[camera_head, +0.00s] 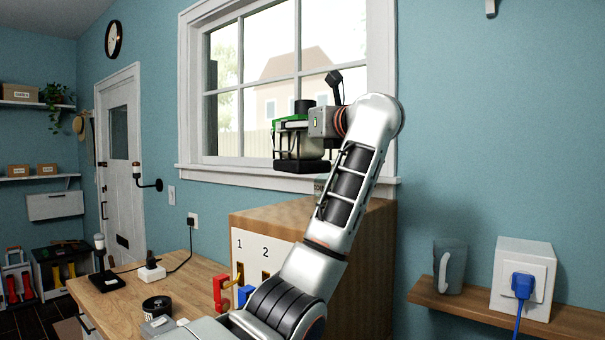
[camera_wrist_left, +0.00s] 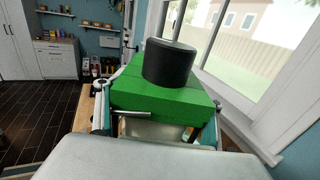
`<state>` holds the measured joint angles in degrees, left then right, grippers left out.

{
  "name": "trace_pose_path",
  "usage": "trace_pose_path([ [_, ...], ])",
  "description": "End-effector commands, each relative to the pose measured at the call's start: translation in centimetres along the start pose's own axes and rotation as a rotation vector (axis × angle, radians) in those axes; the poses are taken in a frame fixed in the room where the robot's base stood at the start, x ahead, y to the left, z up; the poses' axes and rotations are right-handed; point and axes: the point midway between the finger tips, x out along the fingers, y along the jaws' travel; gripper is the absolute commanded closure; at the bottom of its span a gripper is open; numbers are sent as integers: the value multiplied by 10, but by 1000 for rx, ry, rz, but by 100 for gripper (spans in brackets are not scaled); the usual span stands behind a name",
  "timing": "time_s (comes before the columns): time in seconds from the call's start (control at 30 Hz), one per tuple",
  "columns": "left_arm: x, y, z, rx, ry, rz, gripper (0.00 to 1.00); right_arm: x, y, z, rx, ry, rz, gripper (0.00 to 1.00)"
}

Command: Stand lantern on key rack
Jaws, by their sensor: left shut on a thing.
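The lantern has a green top (camera_head: 290,123), a black cap and a dark base (camera_head: 302,167). My left gripper (camera_head: 291,140) is shut on it and holds it upright in front of the window. In the left wrist view the lantern's green top (camera_wrist_left: 155,97) and black cap (camera_wrist_left: 170,63) fill the middle; its lower part is mostly hidden. A wooden box with a white front numbered 1 and 2, seemingly the key rack (camera_head: 283,214), stands below with a gap under the lantern. My arm hides part of the rack. My right gripper is not in view.
Red (camera_head: 221,292) and blue (camera_head: 245,294) handles stick out at the rack's front. A black round tin (camera_head: 157,307) and a plugged-in white block (camera_head: 152,271) are on the wooden counter (camera_head: 195,275). A mug (camera_head: 450,268) and socket box (camera_head: 523,272) sit on the right shelf.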

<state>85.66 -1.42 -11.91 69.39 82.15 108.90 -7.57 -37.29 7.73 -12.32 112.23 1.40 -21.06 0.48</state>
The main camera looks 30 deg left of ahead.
Motion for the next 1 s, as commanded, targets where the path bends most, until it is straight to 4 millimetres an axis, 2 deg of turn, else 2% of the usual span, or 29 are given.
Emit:
trace_pose_path([
  [0.1, 0, 1, -25, 2, -5, 2, 74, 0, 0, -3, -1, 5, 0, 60],
  [0.3, 0, 1, -51, -1, -5, 1, 74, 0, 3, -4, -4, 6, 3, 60],
  [0.53, 0, 1, -64, 0, -5, 2, 74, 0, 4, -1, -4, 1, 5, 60],
  [0.77, 0, 1, -92, 0, -5, 2, 74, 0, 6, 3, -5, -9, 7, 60],
  [1.0, 0, 1, -94, -2, -5, 1, 74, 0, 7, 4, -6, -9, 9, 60],
])
